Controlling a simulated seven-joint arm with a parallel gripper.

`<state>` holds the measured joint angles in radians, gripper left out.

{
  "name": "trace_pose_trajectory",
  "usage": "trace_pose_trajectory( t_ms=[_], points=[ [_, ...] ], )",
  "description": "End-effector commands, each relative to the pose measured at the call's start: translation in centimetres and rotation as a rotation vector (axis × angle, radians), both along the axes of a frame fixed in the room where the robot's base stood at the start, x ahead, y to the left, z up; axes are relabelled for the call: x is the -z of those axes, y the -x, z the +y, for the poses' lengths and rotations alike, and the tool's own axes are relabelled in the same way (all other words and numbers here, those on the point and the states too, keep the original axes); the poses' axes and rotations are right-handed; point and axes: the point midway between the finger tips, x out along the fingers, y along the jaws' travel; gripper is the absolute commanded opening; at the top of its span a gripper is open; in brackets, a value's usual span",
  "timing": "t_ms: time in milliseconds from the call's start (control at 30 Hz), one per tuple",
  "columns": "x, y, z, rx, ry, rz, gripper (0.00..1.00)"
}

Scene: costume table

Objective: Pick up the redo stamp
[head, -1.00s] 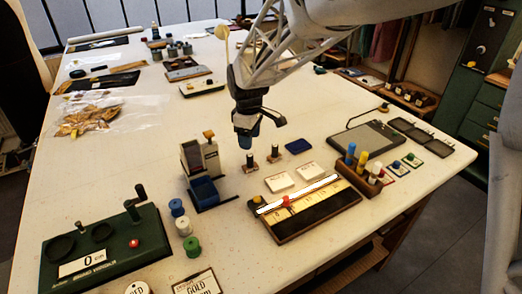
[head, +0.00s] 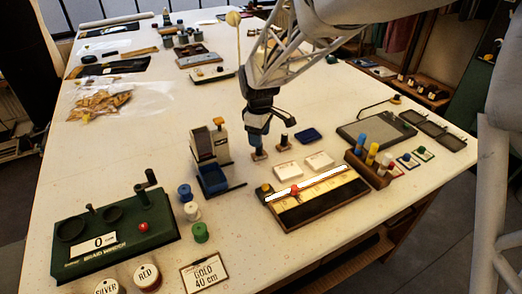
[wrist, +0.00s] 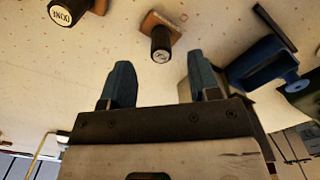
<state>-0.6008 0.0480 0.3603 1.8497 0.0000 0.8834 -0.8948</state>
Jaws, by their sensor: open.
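Two dark-handled stamps on wooden bases stand side by side near the table's middle. The right one (head: 284,141) shows at the top left of the wrist view (wrist: 64,13), with dark lettering on its white cap that I cannot read surely. The left one (head: 260,156) shows at the top middle of the wrist view (wrist: 160,46), with an unclear mark on its cap. I cannot tell which is the redo stamp. My gripper (head: 256,146) is open with blue fingers (wrist: 160,70), low over the left stamp and partly hiding it. Nothing is held.
A blue pad (head: 307,135) and white blocks (head: 287,170) lie to the right. A ruler board (head: 318,203) is in front. A green winder (head: 110,240) stands at front left.

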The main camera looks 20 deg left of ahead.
Motion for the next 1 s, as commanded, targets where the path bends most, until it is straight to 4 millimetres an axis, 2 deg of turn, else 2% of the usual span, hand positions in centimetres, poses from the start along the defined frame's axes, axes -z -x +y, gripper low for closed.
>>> trace_pose_trajectory(
  t_ms=[200, 400, 967, 1000],
  points=[
    [2.6, 0.1, 0.0, 0.0, 0.001, 0.002, 0.56],
    [4.0, 0.1, 0.0, 0.0, 0.001, 0.001, 0.56],
    [4.1, 0.1, 0.0, 0.0, 0.0, 0.0, 0.56],
    [4.1, 0.1, 0.0, 0.0, 0.0, 0.0, 0.53]
  ],
)
